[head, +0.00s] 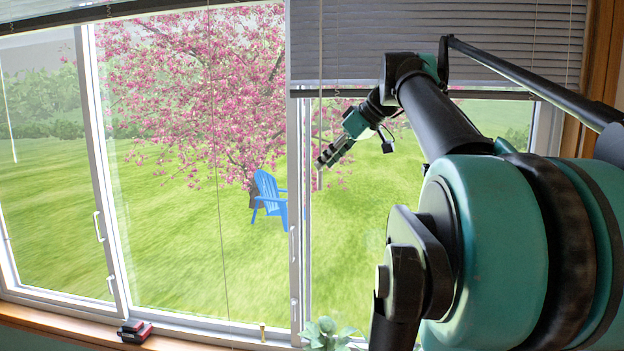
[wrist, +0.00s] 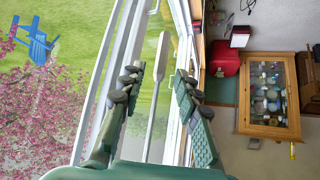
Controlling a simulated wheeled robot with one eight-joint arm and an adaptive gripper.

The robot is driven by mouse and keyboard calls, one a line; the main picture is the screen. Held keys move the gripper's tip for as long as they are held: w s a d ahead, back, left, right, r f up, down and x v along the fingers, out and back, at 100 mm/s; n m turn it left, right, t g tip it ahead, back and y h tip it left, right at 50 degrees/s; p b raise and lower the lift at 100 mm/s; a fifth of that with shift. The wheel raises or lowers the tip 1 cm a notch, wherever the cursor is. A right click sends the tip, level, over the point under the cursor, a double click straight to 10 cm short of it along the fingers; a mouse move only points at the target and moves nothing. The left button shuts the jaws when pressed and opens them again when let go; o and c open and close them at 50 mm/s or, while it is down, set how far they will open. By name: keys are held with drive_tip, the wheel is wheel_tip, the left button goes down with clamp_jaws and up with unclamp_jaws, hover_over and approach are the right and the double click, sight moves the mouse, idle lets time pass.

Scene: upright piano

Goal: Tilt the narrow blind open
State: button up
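The narrow blind (head: 440,30) hangs at the upper right of the head view. Its grey slats look closed, and it covers only the upper part of the window. Its thin pale tilt wand (head: 320,60) hangs down to just below my gripper (head: 325,160). In the wrist view, my gripper (wrist: 156,78) is open, its two dark fingers apart. A pale rod, apparently the wand (wrist: 160,75), runs between the fingers with a gap visible on both sides. I cannot tell how far it is in depth from the fingers.
A wider blind (head: 60,10) is at the upper left. Window frames and a handle (head: 291,243) are close to the wand. A small dark red box (head: 134,331) and a plant (head: 328,335) are by the sill. The wrist view shows a wooden cabinet (wrist: 270,118) farther off.

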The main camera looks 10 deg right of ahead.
drive_tip(key=x, duration=0.7)
drive_tip(key=shift+w+a+f, duration=0.2)
clamp_jaws()
